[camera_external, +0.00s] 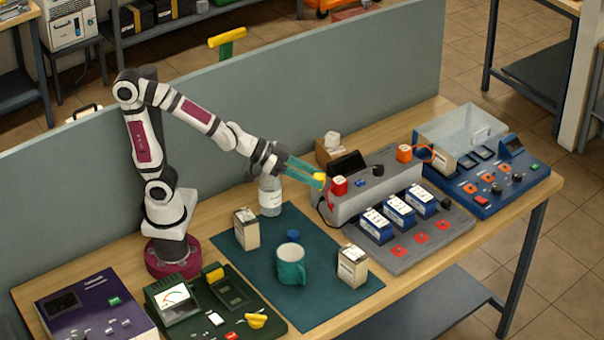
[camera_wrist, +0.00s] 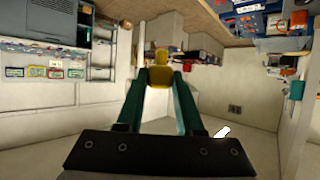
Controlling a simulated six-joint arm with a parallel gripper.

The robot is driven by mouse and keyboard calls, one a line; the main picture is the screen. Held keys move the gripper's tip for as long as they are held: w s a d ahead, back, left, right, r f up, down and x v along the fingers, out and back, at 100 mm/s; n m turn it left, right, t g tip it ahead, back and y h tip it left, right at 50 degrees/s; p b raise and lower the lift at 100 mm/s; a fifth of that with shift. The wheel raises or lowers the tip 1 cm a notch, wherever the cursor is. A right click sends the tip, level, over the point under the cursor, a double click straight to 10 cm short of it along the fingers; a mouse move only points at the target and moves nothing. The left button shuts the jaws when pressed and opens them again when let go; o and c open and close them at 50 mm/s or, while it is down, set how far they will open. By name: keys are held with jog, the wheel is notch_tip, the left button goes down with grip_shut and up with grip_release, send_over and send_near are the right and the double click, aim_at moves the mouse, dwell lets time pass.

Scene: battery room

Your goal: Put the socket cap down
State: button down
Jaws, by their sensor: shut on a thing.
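My gripper (camera_external: 314,181), with long teal fingers, reaches out to the right at the left end of the grey battery unit. It is shut on a small yellow piece, which I take to be the socket cap (camera_external: 319,177). In the wrist view the yellow cap (camera_wrist: 160,73) sits between the fingertips of my gripper (camera_wrist: 160,80). The cap is held above the bench, close to a red plug (camera_external: 339,186) on top of the grey unit (camera_external: 372,198). I cannot tell whether the cap touches anything there.
An orange plug (camera_external: 404,153) is on the unit. A grey partition (camera_external: 330,85) stands behind the bench.

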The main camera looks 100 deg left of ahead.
notch_tip(320, 180, down, 16)
jog(key=m+g+h, duration=0.1)
jog(key=m+h, duration=0.3)
jog(key=h, duration=0.1)
jog(key=shift+m, duration=0.3)
jog(key=w+a+f, duration=0.1)
jog(key=a+f, duration=0.2)
jog(key=a, duration=0.1)
jog(key=a+f, duration=0.3)
jog(key=f, duration=0.1)
jog(key=w+a+f, duration=0.1)
jog(key=a+f, duration=0.3)
jog(key=shift+w+a+f, duration=0.2)
jog(key=shift+w+a, duration=0.15)
jog(key=shift+f, duration=0.1)
jog(key=shift+f, duration=0.1)
jog(key=shift+f, duration=0.35)
jog(key=shift+f, duration=0.1)
